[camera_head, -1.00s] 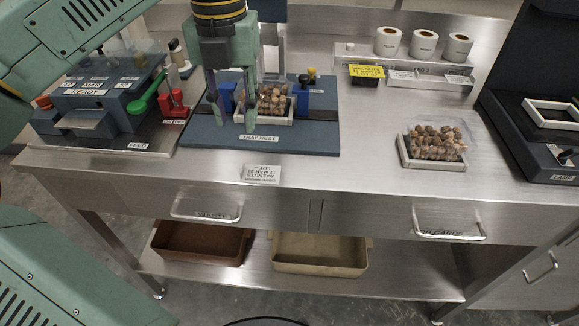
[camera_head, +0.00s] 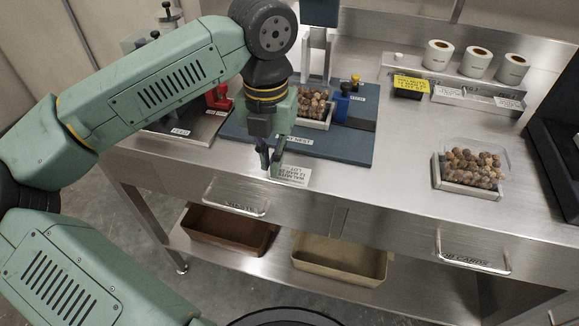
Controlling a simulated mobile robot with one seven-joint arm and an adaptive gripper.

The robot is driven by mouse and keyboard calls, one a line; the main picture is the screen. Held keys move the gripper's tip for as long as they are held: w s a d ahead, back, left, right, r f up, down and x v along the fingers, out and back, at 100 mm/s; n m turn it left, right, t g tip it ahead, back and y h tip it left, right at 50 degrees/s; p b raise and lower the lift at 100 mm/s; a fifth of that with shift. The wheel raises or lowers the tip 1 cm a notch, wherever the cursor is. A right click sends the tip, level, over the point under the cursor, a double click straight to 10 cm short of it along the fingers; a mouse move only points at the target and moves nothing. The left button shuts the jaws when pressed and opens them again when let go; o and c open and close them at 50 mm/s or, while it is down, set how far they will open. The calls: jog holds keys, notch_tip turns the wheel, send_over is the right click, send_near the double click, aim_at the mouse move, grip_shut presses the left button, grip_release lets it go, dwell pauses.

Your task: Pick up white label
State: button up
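The white label (camera_head: 293,178) lies flat near the front edge of the steel bench, just in front of the blue tray nest board. Its print reads upside down in the picture and includes "WALNUTS" and "LOT". My gripper (camera_head: 269,168) points down at the label's left end, with its fingertips overlapping that end in the picture. The fingers look near each other from this angle. I cannot tell whether they touch the label or how far apart they are.
Another walnut tray (camera_head: 468,188) stands at the right. Bench between is clear.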

jog(key=shift+f, duration=0.95)
grip_shut()
